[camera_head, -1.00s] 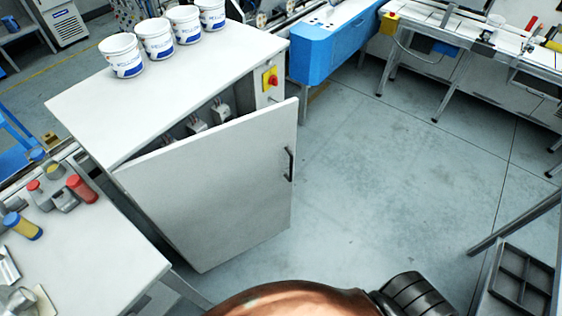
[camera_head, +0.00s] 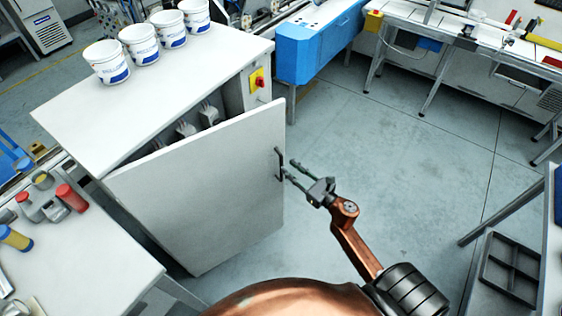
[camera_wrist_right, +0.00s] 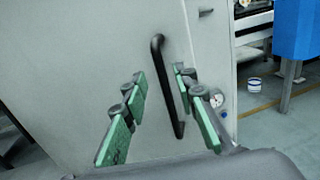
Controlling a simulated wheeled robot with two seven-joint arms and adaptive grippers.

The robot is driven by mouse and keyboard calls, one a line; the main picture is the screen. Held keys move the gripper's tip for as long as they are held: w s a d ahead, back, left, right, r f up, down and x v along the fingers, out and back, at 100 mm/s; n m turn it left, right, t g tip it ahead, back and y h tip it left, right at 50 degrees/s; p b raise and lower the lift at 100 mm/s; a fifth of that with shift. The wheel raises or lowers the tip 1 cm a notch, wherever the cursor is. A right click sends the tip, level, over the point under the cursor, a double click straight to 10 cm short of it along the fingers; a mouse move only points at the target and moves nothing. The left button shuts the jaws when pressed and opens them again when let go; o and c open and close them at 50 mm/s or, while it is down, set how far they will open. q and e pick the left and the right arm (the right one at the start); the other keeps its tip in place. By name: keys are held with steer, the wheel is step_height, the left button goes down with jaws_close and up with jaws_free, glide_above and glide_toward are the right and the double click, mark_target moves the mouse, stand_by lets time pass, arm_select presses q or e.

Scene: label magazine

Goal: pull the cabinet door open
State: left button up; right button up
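The cabinet door (camera_head: 200,190) is a white panel standing ajar, with its handle side swung out from the cabinet (camera_head: 180,75). Grey devices inside show through the gap along the top. The dark bar handle (camera_head: 279,163) is near the door's right edge. My right gripper (camera_head: 287,168) is open at the handle, reaching in from the lower right. In the wrist view, the handle (camera_wrist_right: 168,85) runs between the two spread green-padded fingers (camera_wrist_right: 160,82). I cannot tell whether either finger touches it. My left gripper is not in view.
White buckets (camera_head: 112,62) stand in a row on the cabinet top. A worktable (camera_head: 95,250) with coloured items is at the left, close to the door. A blue unit (camera_head: 310,48) stands behind. Open floor (camera_head: 400,150) lies right of the door. A dark tray (camera_head: 510,265) is at lower right.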

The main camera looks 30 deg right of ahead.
mark_target(282, 162)
steer(key=shift+w+a, duration=0.2)
steer(key=shift+w, duration=0.7)
steer(key=shift+w+a, duration=0.15)
steer(key=shift+w, duration=0.75)
steer(key=shift+w+a, duration=0.2)
steer(key=shift+w, duration=0.7)
steer(key=shift+c, duration=0.3)
jaws_close()
